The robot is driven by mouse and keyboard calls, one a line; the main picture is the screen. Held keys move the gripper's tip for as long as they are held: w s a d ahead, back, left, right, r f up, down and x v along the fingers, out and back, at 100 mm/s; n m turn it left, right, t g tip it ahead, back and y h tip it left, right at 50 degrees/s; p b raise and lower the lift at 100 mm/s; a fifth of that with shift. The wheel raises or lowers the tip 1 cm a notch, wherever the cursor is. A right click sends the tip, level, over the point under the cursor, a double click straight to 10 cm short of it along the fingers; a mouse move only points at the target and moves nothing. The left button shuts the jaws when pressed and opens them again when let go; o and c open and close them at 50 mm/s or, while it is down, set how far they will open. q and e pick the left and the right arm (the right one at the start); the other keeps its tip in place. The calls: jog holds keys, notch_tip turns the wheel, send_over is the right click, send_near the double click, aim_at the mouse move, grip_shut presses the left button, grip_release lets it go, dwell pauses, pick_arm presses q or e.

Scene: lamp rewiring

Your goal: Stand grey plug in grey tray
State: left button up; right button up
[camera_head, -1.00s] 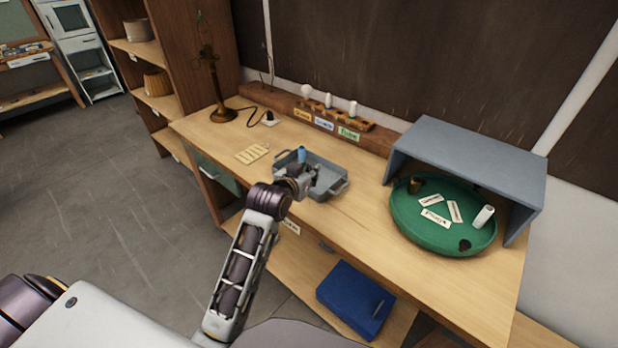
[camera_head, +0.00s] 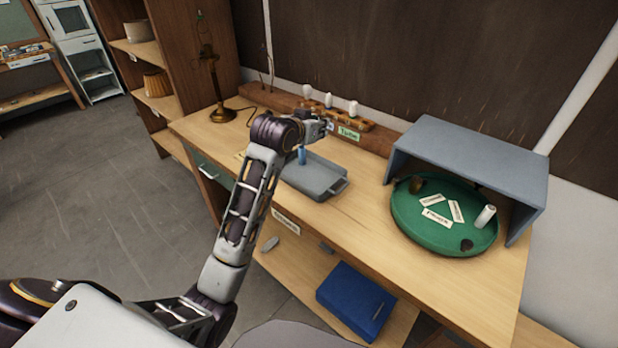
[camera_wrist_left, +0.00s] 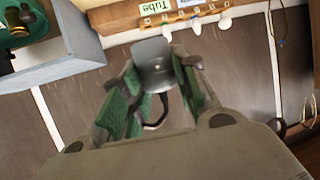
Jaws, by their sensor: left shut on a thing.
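My left gripper (camera_head: 322,127) is raised above the back of the grey tray (camera_head: 328,192), near the bulb rack. In the left wrist view my left gripper (camera_wrist_left: 152,98) has its green-padded fingers on either side of a grey piece, which looks like the grey plug (camera_wrist_left: 156,72). A dark curved cord shows between the fingers below it. The plug cannot be made out in the head view. A blue upright piece (camera_head: 302,155) stands in the tray, and my arm hides the tray's left part. My right gripper is not in view.
A wooden rack with white bulbs (camera_head: 353,108) and labels stands along the back. A brass lamp (camera_head: 222,113) stands at the back left. A green round tray (camera_head: 425,235) sits under a grey cover (camera_head: 470,160) on the right. The bench between the trays is clear.

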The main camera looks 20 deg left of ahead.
pick_arm(q)
jog(key=w+r, duration=0.2)
jog(key=w, duration=0.2)
jog(key=m+g+h, duration=0.1)
jog(key=m+h, duration=0.2)
send_over(323, 181)
notch_tip(323, 181, down, 14)
jog(key=shift+s+f+b, duration=0.1)
jog(key=shift+f+b, duration=0.2)
jog(key=shift+f, duration=0.15)
jog(key=shift+f, duration=3)
jog(key=shift+f, duration=1.9)
jog(key=shift+f, duration=0.15)
